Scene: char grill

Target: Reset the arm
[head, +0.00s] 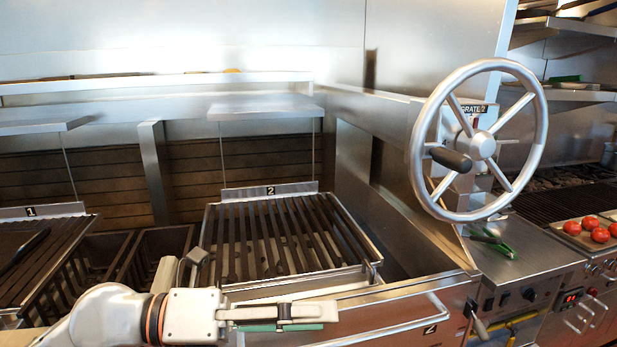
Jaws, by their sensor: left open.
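My left arm comes in from the lower left. Its gripper (322,313) is at the bottom centre, pointing right, in front of the grill grate labelled 2 (275,240). The jaws are seen side-on, open, with nothing visible between them. The gripper appears in front of the drawer front with its long handle; I cannot tell whether it touches it. My right arm and gripper are not in view.
A large steel handwheel (537,135) with a dark knob stands at the right. Grate 1 (25,240) is at the left. A drawer handle (440,310) marked 2 juts out in front. Tomatoes (599,235) sit on a tray at the far right.

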